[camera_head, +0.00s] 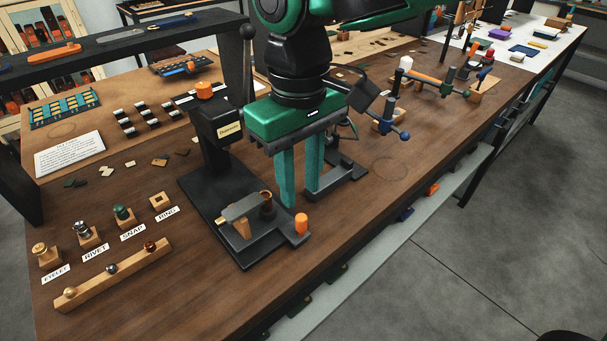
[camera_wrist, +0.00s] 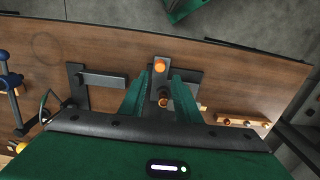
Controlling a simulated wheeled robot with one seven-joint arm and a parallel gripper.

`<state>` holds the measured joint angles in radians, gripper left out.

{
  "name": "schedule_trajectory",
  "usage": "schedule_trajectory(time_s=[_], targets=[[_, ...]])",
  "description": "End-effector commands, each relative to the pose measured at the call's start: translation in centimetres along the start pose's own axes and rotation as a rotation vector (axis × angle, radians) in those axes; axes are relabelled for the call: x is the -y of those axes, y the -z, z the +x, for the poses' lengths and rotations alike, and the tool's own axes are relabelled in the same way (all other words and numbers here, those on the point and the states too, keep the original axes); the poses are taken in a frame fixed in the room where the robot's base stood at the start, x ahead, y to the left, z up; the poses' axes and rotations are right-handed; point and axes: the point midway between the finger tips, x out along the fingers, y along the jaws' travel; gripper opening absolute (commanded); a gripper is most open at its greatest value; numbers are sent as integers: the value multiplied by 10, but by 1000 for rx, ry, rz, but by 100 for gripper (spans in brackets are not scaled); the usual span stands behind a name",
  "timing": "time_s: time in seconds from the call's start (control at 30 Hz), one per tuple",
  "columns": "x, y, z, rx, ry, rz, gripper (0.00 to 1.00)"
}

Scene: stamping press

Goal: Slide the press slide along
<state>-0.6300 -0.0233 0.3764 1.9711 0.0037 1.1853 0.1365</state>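The black stamping press (camera_head: 215,150) stands on the bench with a column and flat base. Its grey press slide (camera_head: 284,238) lies low at the front of the base, with an upright orange knob (camera_head: 301,224) at its right end. The knob also shows in the wrist view (camera_wrist: 160,66). My gripper (camera_head: 301,198) points down, open and empty, just behind and above the knob. In the wrist view my gripper (camera_wrist: 161,76) has its green fingers well apart, with the knob around the gap's far end. I see no contact.
A wooden strip (camera_head: 115,275) with small dies lies at the front left, near labelled blocks. A grey angled bracket (camera_head: 335,182) stands right of the press. A blue-knobbed fixture (camera_head: 404,135) is farther right. The bench front right of the press is clear.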

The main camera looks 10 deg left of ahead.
Motion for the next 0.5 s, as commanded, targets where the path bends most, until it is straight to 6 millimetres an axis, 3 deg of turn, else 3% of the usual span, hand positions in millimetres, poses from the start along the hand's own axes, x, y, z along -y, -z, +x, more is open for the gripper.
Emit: schedule_trajectory(time_s=[0.5], targets=[[-1,-1,56,3,-1,1,30]])
